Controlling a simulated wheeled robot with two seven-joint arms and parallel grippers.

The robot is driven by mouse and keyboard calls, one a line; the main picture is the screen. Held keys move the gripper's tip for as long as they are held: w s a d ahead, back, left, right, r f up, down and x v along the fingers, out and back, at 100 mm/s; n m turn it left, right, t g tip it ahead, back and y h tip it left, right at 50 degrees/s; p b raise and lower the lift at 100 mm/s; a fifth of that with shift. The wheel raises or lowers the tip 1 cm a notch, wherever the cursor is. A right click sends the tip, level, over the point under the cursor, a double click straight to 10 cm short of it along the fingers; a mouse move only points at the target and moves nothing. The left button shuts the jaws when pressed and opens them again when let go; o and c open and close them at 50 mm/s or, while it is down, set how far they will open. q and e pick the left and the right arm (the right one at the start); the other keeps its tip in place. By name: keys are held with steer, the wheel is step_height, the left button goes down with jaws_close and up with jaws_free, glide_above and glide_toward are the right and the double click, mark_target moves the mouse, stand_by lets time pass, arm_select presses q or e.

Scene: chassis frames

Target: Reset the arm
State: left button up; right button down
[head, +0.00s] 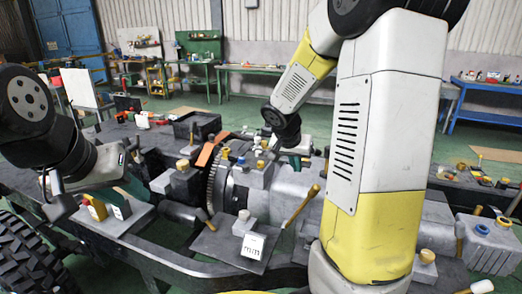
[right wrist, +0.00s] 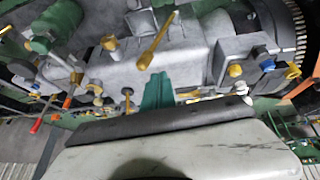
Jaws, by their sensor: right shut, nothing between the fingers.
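My left arm comes in from the left in the head view. Its white gripper (head: 130,188) hangs over the left part of the chassis, close to a small yellow block (head: 96,209). Its finger gap is not clear. My right arm, white and yellow, rises large at the right and bends back to the middle. Its gripper (head: 303,150) is small and partly hidden there, above the grey engine parts (head: 315,210). In the right wrist view the green fingers (right wrist: 158,92) are together with nothing between them, over grey parts with yellow-handled pieces.
The dark chassis frame (head: 215,270) fills the foreground, with a black tyre (head: 30,262) at the left. A white label card (head: 253,246) stands near the middle. Orange-handled tools (head: 301,206) stick up nearby. Green workbenches (head: 270,70) and a blue table (head: 490,115) stand at the back.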

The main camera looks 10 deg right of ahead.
steer(key=s+a+r+n+y, duration=0.2)
steer(key=s+a+r, duration=0.1)
steer(key=s, duration=0.4)
steer(key=s+a+r+n+t+y, duration=0.1)
steer(key=s+a+r+n+y, duration=0.1)
steer(key=s, duration=0.5)
steer(key=s+a+r+n+t+y, duration=0.1)
steer(key=s+a+r+n+y, duration=0.1)
steer(key=s+a+r, duration=0.4)
steer(key=shift+s+a+r+n, duration=0.2)
steer(key=shift+s+a+n, duration=0.5)
steer(key=shift+s+a, duration=0.1)
